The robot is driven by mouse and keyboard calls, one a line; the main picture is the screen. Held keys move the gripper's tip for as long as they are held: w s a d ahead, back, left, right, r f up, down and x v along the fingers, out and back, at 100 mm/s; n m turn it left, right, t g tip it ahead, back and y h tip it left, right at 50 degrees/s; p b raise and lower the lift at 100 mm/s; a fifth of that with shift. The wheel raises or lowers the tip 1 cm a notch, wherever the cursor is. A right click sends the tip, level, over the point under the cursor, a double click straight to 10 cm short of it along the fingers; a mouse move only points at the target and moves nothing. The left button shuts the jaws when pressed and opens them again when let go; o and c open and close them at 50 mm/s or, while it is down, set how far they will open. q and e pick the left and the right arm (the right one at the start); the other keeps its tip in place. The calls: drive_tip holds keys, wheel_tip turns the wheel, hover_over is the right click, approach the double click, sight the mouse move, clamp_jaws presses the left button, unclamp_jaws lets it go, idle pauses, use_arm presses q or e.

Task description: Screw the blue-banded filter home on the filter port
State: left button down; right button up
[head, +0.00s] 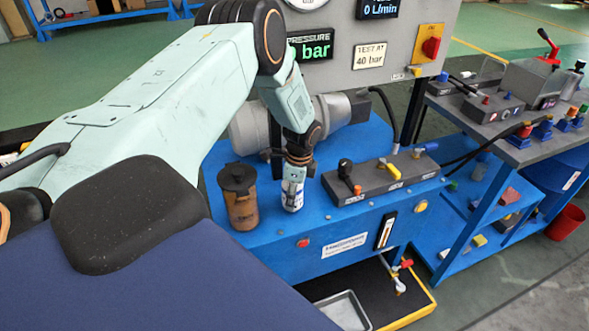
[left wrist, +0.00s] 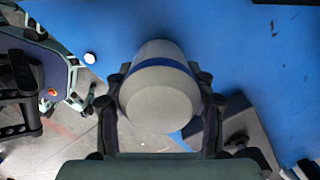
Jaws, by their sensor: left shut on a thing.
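The blue-banded filter (head: 292,198) is a small pale canister with blue markings, upright at the front of the blue test stand. My left gripper (head: 295,172) points down and is shut on its upper part. In the left wrist view the filter (left wrist: 160,98) sits between the two dark fingers of the gripper (left wrist: 160,115), with its grey round end facing the camera and part of the blue band showing. The filter port is hidden, so I cannot tell whether the filter is seated on it. My right gripper is not in view.
A brown container with a black cap (head: 240,197) stands close to the left of the filter. A grey valve block (head: 380,178) with knobs lies to the right. A grey motor (head: 345,115) and gauge panel (head: 375,60) are behind. A metal tray (head: 343,310) is below.

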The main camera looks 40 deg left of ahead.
use_arm(q)
drive_tip(key=m+b, duration=0.1)
drive_tip(key=m, duration=0.2)
drive_tip(key=shift+m, duration=0.4)
drive_tip(key=shift+r+m, duration=0.1)
drive_tip(key=shift+m, duration=0.6)
drive_tip(key=shift+t, duration=0.3)
drive_tip(key=m+b, duration=0.1)
drive_tip(key=m, duration=0.2)
drive_tip(key=shift+m+b, duration=0.35)
drive_tip(key=shift+m, duration=0.75)
